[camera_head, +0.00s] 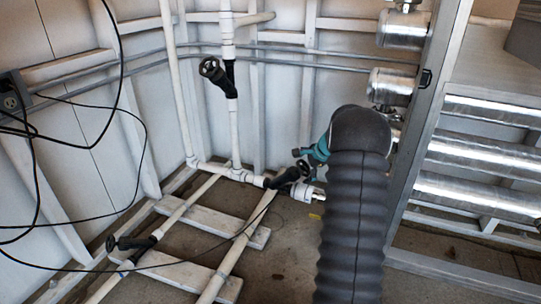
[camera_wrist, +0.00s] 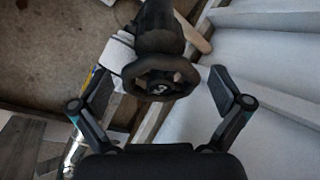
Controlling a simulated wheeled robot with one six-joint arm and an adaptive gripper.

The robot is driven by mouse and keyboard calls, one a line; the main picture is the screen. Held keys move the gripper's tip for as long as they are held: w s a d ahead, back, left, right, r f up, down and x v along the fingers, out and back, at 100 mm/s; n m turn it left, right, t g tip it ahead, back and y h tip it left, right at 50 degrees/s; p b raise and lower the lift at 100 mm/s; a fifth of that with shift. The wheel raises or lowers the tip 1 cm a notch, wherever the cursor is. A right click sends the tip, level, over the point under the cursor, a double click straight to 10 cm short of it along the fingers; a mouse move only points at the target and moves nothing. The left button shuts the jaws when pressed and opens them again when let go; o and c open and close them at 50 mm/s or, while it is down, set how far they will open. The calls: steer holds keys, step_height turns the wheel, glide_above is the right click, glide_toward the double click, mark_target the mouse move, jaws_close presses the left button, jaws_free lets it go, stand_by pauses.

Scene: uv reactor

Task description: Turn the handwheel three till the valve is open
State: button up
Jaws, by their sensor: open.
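A black handwheel (camera_wrist: 161,77) faces me in the wrist view, with a small light mark on its hub that I cannot read with certainty. My gripper (camera_wrist: 160,84) is open, with one finger on each side of the wheel. Gaps show between both fingers and the rim, so it does not hold the wheel. In the head view my gripper (camera_head: 312,153) is beside a black valve (camera_head: 286,177) on the low white pipe. My arm hides part of that area. How far the valve is open cannot be told.
Another black handwheel (camera_head: 211,69) is on the upright pipe, and one (camera_head: 112,243) is low at the left. Metal cylinders (camera_head: 480,154) fill a frame (camera_head: 428,110) at the right. Black cables (camera_head: 38,190) hang at the left.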

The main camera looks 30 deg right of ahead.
steer(key=m, duration=0.2)
steer(key=shift+m+g, duration=0.4)
steer(key=p+v, duration=0.1)
steer(key=v, duration=0.7)
steer(key=s+a+r+n, duration=0.5)
steer(key=a+r, duration=0.1)
steer(key=a, duration=0.5)
steer(key=s+a+r+n, duration=0.5)
steer(key=s+a+r, duration=0.1)
steer(key=a, duration=0.5)
steer(key=shift+r+g+h, duration=0.3)
steer(key=shift+r+g, duration=0.1)
steer(key=shift+r, duration=0.25)
steer(key=shift+s, duration=0.1)
